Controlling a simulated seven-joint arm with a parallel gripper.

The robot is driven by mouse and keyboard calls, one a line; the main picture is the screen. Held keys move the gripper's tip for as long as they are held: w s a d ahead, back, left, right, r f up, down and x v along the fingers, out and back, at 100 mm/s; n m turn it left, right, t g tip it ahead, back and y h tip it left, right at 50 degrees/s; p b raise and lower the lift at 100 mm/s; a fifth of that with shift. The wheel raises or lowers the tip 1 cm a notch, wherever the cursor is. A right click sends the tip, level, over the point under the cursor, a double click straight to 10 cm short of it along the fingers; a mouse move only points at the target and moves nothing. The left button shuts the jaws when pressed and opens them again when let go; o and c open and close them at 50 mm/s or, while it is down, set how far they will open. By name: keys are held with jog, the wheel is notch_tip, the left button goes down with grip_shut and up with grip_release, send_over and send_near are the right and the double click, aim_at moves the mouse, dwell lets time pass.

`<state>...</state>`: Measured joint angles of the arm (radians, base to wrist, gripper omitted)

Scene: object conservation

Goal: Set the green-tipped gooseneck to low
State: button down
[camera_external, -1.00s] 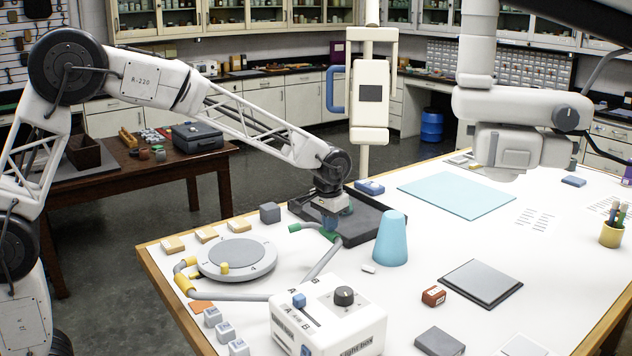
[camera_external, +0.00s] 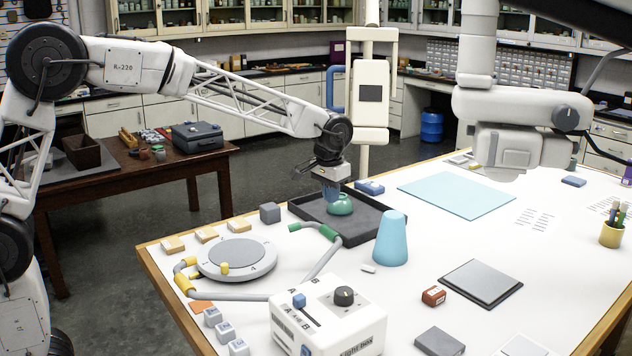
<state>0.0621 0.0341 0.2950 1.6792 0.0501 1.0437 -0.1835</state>
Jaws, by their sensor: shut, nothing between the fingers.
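The green-tipped gooseneck (camera_external: 322,261) is a grey bent tube rising from the white light box (camera_external: 335,322). It has a green band (camera_external: 328,233) at its bend and a green tip (camera_external: 295,227) pointing left. The yellow-tipped gooseneck (camera_external: 235,297) runs left from the same box and bends up beside the round grey turntable (camera_external: 237,260). My gripper (camera_external: 331,194) is shut and empty, pointing down above the black tray, behind and above the green band and apart from it. A rounded green object (camera_external: 341,207) lies in the tray, partly hidden by the fingers.
The black tray (camera_external: 372,222) lies behind the gooseneck. A blue cone (camera_external: 392,240) stands to its right and a grey cube (camera_external: 270,213) to its left. Yellow blocks (camera_external: 207,235) line the left edge. The table is clearer right of the cone.

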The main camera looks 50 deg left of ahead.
notch_tip(320, 180, up, 6)
jog(key=shift+d+f, duration=0.1)
jog(key=shift+f, duration=0.1)
dwell(0.4)
jog(key=s+a, duration=0.3)
jog(key=s, duration=2.2)
jog(key=s+f, duration=0.4)
jog(key=s, duration=0.7)
jog(key=s+f+m+t, duration=0.1)
jog(key=s+f, duration=0.3)
jog(key=s, duration=0.7)
jog(key=shift+s+a+f+h, duration=0.15)
jog(key=shift+a+f+h, duration=0.15)
jog(key=shift+a, duration=0.1)
